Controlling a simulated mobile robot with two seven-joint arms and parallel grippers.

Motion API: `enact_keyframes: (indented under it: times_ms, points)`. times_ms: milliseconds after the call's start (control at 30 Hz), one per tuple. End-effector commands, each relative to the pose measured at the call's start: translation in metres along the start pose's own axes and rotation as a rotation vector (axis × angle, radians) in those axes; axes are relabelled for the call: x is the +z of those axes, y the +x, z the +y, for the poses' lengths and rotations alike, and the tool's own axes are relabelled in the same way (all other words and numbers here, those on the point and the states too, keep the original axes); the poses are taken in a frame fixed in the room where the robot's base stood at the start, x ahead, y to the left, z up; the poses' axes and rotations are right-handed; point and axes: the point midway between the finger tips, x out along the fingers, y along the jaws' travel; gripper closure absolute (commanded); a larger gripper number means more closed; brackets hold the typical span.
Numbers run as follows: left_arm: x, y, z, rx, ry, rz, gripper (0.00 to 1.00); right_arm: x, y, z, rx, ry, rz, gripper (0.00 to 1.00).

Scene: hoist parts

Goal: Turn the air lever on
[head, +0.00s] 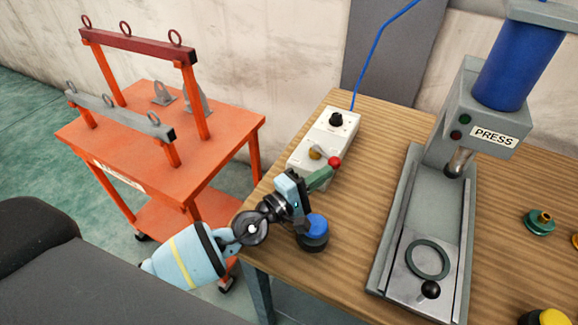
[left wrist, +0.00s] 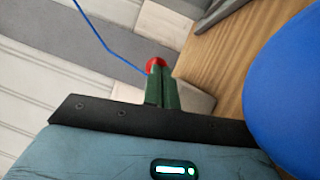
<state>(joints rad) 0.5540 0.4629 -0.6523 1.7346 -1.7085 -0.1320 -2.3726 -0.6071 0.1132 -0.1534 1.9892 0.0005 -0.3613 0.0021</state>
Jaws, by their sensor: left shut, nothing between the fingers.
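The air lever has a red knob (head: 334,161) on a metal arm. It pivots on a brass fitting (head: 315,153) on the white air box (head: 334,124), which stands on the wooden table. My left gripper (head: 328,172) has its green fingers shut and empty, with the tips right by the red knob. In the left wrist view the red knob (left wrist: 156,63) shows just beyond the fingertips (left wrist: 160,72) and is partly covered by them. I cannot tell whether they touch. My right gripper is not in view.
A blue-topped black object (head: 315,228) stands close to my left gripper; a large blue shape (left wrist: 290,90) fills the right of the left wrist view. The grey press (head: 415,235) stands to the right on the table (head: 350,262). An orange cart (head: 205,150) is at left.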

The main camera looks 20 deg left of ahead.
Motion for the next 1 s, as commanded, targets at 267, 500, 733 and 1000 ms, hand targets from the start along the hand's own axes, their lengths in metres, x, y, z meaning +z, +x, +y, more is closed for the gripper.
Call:
enact_keyframes:
  times_ms: [267,500,733,1000]
  points:
    - [0.001,0.001,0.000,0.000,0.000,0.000,1.00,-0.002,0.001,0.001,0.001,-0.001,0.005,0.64]
    - [0.001,0.001,0.000,0.000,0.001,0.000,1.00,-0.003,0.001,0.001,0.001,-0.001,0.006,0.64]
    - [0.000,-0.018,-0.002,-0.003,0.001,0.000,1.00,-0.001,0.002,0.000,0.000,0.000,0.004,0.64]
    - [0.000,-0.060,-0.004,-0.005,0.000,0.000,1.00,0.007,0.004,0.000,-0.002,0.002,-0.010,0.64]
